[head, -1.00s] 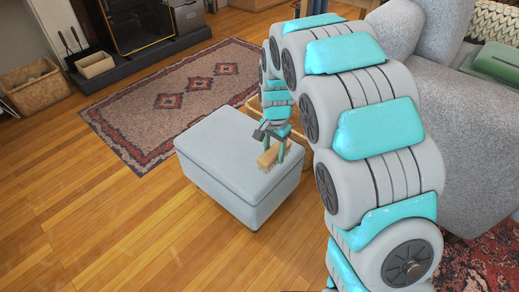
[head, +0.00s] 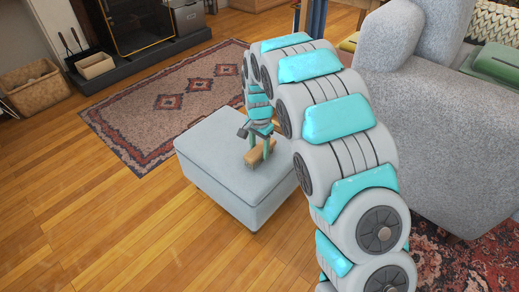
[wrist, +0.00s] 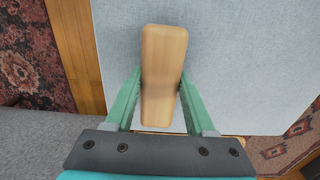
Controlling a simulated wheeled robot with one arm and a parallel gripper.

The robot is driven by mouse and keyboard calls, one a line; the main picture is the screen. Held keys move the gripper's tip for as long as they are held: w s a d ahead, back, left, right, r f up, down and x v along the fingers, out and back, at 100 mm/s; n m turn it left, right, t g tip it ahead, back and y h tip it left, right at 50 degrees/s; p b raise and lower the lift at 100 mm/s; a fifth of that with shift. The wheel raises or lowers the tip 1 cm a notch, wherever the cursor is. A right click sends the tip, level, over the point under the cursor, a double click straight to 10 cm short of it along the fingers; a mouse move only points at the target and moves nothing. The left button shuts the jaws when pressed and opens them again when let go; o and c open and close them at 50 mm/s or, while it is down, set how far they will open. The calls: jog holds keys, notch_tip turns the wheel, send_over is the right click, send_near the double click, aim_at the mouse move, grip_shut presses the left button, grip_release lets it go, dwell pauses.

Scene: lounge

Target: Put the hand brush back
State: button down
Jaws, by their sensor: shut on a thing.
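The hand brush (head: 254,156) has a pale wooden back with bristles below it. My gripper (head: 260,149) is shut on the brush, with one green finger on each side of it. In the wrist view the brush's plain wooden back (wrist: 162,75) runs lengthwise between the fingers (wrist: 160,92). The brush is over the top of the grey ottoman (head: 215,150). I cannot tell whether its bristles touch the ottoman.
A patterned rug (head: 170,100) lies behind the ottoman. A hearth with a small tan box (head: 95,65) is at the back left, beside a wicker basket (head: 33,87). A grey armchair (head: 425,110) stands at the right. The wooden floor (head: 100,220) at the front left is clear.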

aim_at(260, 148)
jog(key=shift+c, duration=1.2)
grip_release()
jog(key=shift+f, duration=0.1)
notch_tip(260, 148, up, 12)
jog(key=shift+s+d+r, duration=0.1)
jog(key=shift+r, duration=0.1)
